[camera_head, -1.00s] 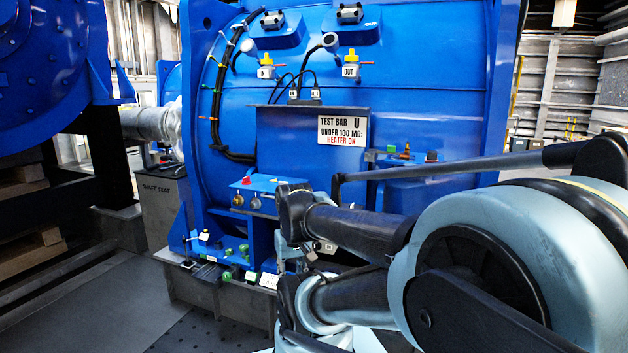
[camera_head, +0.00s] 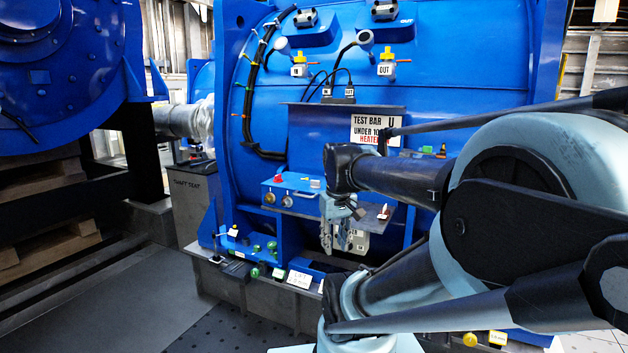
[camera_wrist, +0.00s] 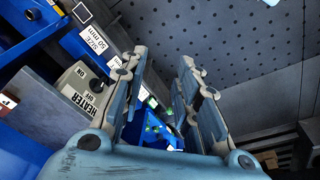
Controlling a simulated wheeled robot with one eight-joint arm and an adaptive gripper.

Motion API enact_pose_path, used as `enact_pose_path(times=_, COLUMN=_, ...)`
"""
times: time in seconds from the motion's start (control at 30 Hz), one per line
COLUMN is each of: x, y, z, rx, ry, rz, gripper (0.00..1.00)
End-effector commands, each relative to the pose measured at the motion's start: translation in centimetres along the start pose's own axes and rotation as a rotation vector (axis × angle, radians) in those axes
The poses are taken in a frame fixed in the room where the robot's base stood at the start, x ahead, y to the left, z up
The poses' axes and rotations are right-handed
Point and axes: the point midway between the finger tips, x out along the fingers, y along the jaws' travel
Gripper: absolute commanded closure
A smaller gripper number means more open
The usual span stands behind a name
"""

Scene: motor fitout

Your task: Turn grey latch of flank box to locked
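My gripper (camera_head: 335,245) points down in front of the blue motor housing (camera_head: 450,70). In the wrist view the two fingers of my gripper (camera_wrist: 163,58) stand apart with nothing held between them. A light grey box (camera_head: 357,241) is partly hidden behind the fingers in the head view. In the wrist view a grey box (camera_wrist: 78,88) lettered "HEATER" and "ON" with a dark knob (camera_wrist: 98,86) lies left of the fingers, apart from them. I cannot tell whether it is the flank box. I cannot make out a grey latch.
A blue panel (camera_head: 290,182) with knobs and a red button stands left of my gripper. The "TEST BAR U" sign (camera_head: 372,130) is above, partly covered by my arm. Green fittings and white tags (camera_head: 299,279) line the low ledge. The floor (camera_head: 130,310) at left is clear.

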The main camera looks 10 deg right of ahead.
Motion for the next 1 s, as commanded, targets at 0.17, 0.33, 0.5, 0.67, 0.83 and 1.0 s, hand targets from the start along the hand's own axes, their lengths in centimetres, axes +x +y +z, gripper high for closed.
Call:
enact_pose_path(times=0.17, x=-5.6, y=1.0, z=-6.0, rx=-0.132, ry=-0.027, rz=-0.007, gripper=0.71)
enact_pose_path(times=0.33, x=-10.0, y=1.9, z=-11.5, rx=-0.259, ry=-0.052, rz=-0.017, gripper=0.71)
enact_pose_path(times=0.5, x=-13.8, y=3.0, z=-17.2, rx=-0.385, ry=-0.076, rz=-0.030, gripper=0.71)
enact_pose_path(times=0.67, x=-16.8, y=3.9, z=-22.5, rx=-0.504, ry=-0.098, rz=-0.045, gripper=0.71)
enact_pose_path(times=0.83, x=-19.3, y=4.8, z=-27.8, rx=-0.624, ry=-0.119, rz=-0.064, gripper=0.71)
enact_pose_path(times=1.0, x=-20.6, y=5.5, z=-31.5, rx=-0.713, ry=-0.133, rz=-0.080, gripper=0.71)
